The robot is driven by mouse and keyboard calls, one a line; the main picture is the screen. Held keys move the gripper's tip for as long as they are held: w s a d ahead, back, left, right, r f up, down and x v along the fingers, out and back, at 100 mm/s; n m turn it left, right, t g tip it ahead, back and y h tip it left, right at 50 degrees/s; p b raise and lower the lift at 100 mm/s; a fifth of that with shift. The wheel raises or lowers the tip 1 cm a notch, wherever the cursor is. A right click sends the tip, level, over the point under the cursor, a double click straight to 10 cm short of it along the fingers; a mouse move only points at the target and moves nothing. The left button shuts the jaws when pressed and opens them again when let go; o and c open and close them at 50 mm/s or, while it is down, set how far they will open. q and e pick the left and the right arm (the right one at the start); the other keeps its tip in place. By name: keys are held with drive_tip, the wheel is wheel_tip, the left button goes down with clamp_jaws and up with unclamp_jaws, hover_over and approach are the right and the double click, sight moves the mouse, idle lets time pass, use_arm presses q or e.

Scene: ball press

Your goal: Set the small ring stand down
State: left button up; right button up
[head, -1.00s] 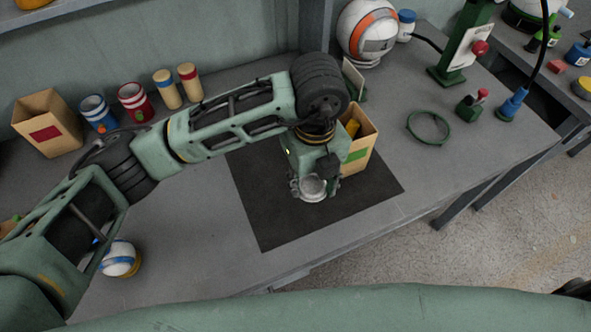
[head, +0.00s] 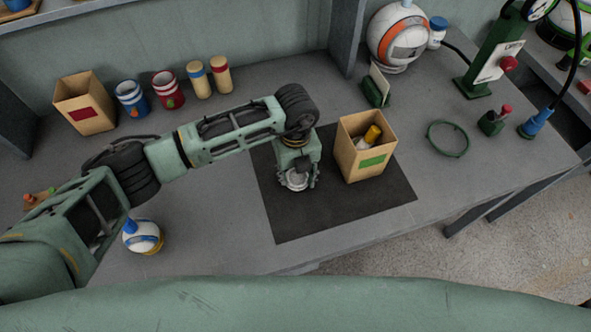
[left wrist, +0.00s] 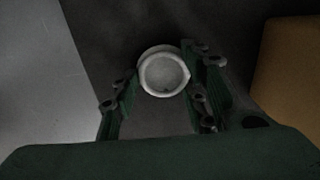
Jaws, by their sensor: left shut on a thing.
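The small ring stand (head: 295,181) is a pale, round, shallow piece. It is between the fingers of my left gripper (head: 297,180), over the left part of the dark mat (head: 330,215). In the left wrist view the ring stand (left wrist: 164,73) shows as a light ring with a grey middle, with a finger of the left gripper (left wrist: 163,88) on each side. The gripper is shut on it. I cannot tell whether its underside touches the mat. My right gripper is not in view.
An open box (head: 350,160) with a green label and bottles inside stands on the mat, just right of my left gripper. A green ring (head: 448,139) lies farther right. A blue-and-white ball (head: 141,237) sits near the front left. The front of the mat is clear.

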sight(296, 179)
use_arm(q)
drive_tip(key=shift+f, duration=0.2)
drive_tip(key=o, duration=1.1)
drive_tip(key=shift+c, duration=0.2)
drive_tip(key=shift+r, duration=0.1)
drive_tip(key=shift+r, duration=0.25)
wheel_tip(296, 179, up, 12)
drive_tip(key=b, duration=0.3)
drive_tip(key=shift+f, duration=0.15)
